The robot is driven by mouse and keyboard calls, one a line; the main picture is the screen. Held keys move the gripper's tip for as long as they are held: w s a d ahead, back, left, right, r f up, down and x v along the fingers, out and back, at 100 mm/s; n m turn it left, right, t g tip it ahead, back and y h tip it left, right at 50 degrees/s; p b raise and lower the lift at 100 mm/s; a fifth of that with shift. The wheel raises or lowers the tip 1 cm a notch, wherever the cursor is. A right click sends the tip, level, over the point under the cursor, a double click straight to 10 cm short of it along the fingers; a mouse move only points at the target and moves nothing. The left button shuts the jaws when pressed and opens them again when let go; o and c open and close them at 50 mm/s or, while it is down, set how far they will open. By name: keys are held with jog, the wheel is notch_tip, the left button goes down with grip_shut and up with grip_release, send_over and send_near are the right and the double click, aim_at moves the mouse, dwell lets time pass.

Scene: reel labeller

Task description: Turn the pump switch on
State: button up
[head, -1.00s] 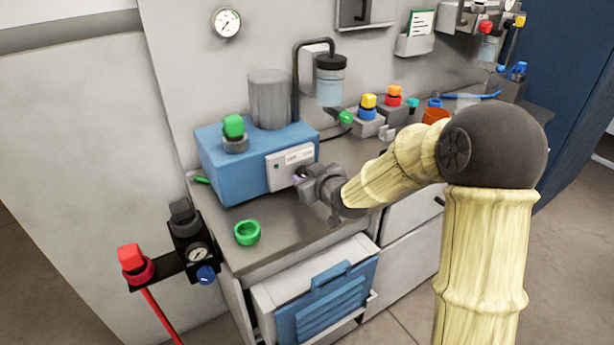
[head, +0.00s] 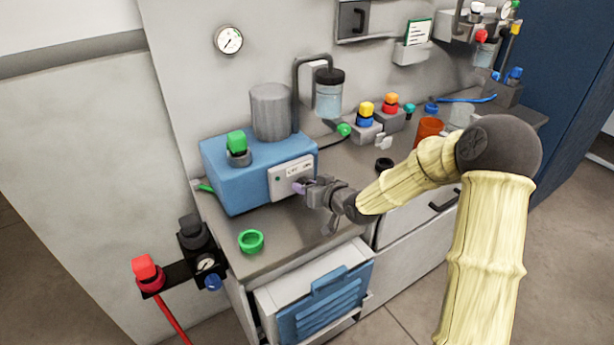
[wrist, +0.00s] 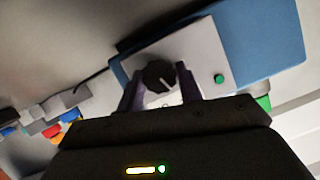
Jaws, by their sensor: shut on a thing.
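The pump is a blue box (head: 232,178) on the grey bench, with a grey cylinder on top and a pale panel (head: 281,184) on its front. The pump switch is a round black knob (wrist: 158,75) with a white pointer line, seen in the wrist view on that panel. A green dot (wrist: 219,78) shows beside it. My gripper (head: 300,187) is at the panel, its purple fingers on either side of the knob and shut on it. In the head view the gripper hides the knob.
A green ring (head: 250,241) lies near the bench's front edge. Below, a drawer with a blue front (head: 325,300) stands out. A red knob (head: 146,272) on a bracket is at left. Yellow and red capped parts (head: 366,112) stand behind my arm.

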jog(key=m+p, duration=0.1)
jog(key=p, duration=0.1)
jog(key=m+y+p, duration=0.1)
jog(key=p, duration=0.1)
jog(key=shift+w+d+r+m+g+y, duration=0.1)
jog(key=shift+d+r+m+g+y, duration=0.1)
jog(key=shift+m+g+y, duration=0.15)
jog(key=shift+f+m+y+p, duration=0.2)
jog(key=shift+m+y+p, duration=0.35)
jog(key=shift+m+p, duration=0.4)
jog(key=m, duration=0.1)
jog(key=m+y, duration=0.1)
jog(key=shift+w+f+m+y, duration=0.1)
jog(key=shift+f+m+y, duration=0.2)
jog(key=shift+m+y+b, duration=0.5)
jog(key=shift+m+b, duration=0.65)
jog(key=shift+m, duration=0.05)
jog(key=o, duration=1)
jog(key=shift+d, duration=0.1)
